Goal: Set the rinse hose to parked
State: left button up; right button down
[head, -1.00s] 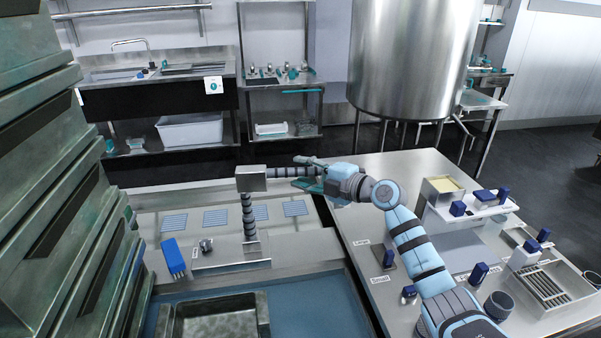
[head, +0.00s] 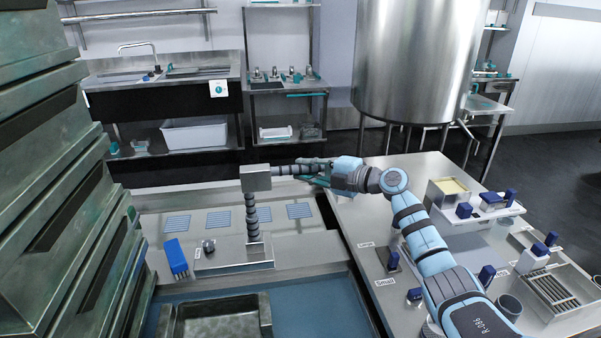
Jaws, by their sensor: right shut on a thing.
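The rinse hose (head: 252,218) is a black ribbed hose rising from a metal plate, with a grey metal block (head: 256,178) at its top. From the block a ribbed dark arm (head: 284,170) runs right, almost level. My right gripper (head: 318,172) reaches in from the right and is shut on the outer end of the hose's arm. Its fingers partly hide that end, so the exact grip is hard to see. My left gripper is not in view.
A blue brush (head: 175,258) and a small knob (head: 208,247) sit left of the hose's foot. A metal tray (head: 215,308) is in front. Stacked metal boxes (head: 50,190) fill the left. The right worktop (head: 350,225) carries blue-handled items.

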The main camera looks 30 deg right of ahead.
jog(key=c, duration=1.4)
grip_release()
jog(key=shift+c, duration=0.2)
jog(key=v, duration=1.2)
jog(key=shift+d+f, duration=0.15)
jog(key=shift+d, duration=0.05)
